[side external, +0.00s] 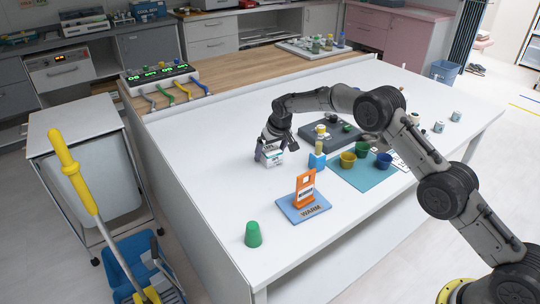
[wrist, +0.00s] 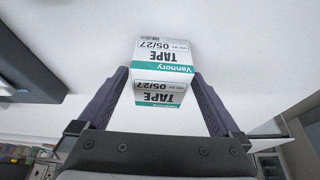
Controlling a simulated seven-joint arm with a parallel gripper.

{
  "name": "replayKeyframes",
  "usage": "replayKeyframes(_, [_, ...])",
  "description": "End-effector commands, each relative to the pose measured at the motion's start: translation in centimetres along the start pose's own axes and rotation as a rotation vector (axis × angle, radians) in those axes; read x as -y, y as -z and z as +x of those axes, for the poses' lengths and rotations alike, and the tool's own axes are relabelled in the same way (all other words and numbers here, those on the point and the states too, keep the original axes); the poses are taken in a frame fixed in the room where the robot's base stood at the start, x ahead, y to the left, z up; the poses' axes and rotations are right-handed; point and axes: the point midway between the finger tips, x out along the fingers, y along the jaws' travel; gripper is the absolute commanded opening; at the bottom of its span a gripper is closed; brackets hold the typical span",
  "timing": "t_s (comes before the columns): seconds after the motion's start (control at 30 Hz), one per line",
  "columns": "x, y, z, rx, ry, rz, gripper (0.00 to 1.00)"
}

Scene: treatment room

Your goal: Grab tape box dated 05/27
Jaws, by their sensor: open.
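The tape box (wrist: 163,62) is white with a teal band. In the wrist view it reads "Vannory", "TAPE" and "05/27", upside down. The box stands on the white table, and in the side view it shows at the tips of my gripper (side external: 268,148). In the wrist view my gripper (wrist: 162,85) is open, with one dark finger on each side of the box. The near part of the box is between the fingers. I cannot tell whether either finger touches it.
Right of the box are a blue block (side external: 317,161), a grey tray (side external: 345,137) and a teal mat (side external: 362,178) with coloured cups. In front are a blue "WARM" pad (side external: 318,207) with an orange stand (side external: 304,188) and a green cup (side external: 253,234).

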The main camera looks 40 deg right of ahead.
Motion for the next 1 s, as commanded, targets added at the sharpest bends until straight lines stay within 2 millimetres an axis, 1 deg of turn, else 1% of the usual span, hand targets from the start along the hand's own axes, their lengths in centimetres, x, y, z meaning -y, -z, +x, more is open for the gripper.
replayKeyframes(0.1, [-0.02, 0.07, 0.38, -0.002, 0.000, 0.001, 1.00])
replayKeyframes(0.27, [-0.02, 0.06, 0.38, -0.002, 0.000, 0.000, 1.00])
replayKeyframes(0.3, [-0.02, 0.05, 0.38, -0.001, 0.000, 0.000, 0.98])
replayKeyframes(0.37, [-0.02, 0.05, 0.37, -0.001, 0.000, 0.000, 0.87])
replayKeyframes(0.5, [-0.02, 0.04, 0.37, -0.001, 0.000, 0.000, 0.62])
replayKeyframes(0.67, [-0.02, 0.03, 0.37, -0.001, 0.000, 0.000, 0.33])
replayKeyframes(0.7, [-0.02, 0.03, 0.36, -0.001, 0.000, 0.000, 0.26])
replayKeyframes(0.77, [-0.02, 0.03, 0.36, -0.001, 0.000, 0.000, 0.15])
replayKeyframes(0.8, [-0.01, 0.09, 0.30, -0.002, 0.001, 0.000, 0.11])
replayKeyframes(1.0, [-0.01, 0.10, 0.29, -0.003, 0.001, 0.000, 0.11])
